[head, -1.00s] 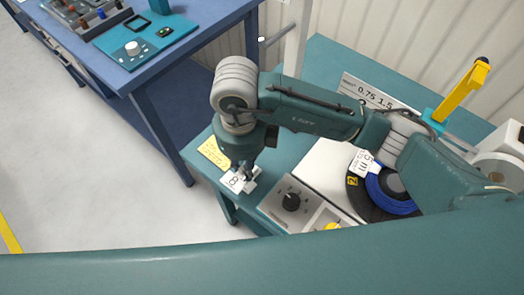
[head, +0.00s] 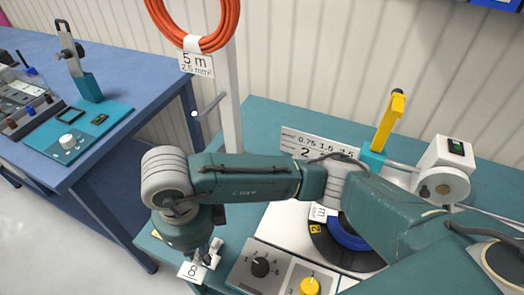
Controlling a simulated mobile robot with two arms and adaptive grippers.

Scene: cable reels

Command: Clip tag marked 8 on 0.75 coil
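A white tag marked 8 (head: 192,271) is at the front left edge of the teal bench, directly under my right gripper (head: 210,250). The fingers appear closed on the tag's white clip part; the arm hides some of the contact. A blue coil (head: 343,236) sits on a black reel (head: 322,243) on a pale machine top, partly hidden behind my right arm. A white tag ending in "m" (head: 318,212) shows beside it. The coil's size is not readable. My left gripper is not in view.
A sign reading 0.75, 1.5, 2.5 (head: 300,143) stands behind. A yellow-handled lever (head: 388,122), a black knob (head: 260,267) and a yellow knob (head: 310,286) are on the bench. An orange coil (head: 218,42) tagged 5 m, 2.5 mm² hangs above. A blue table (head: 150,125) stands left.

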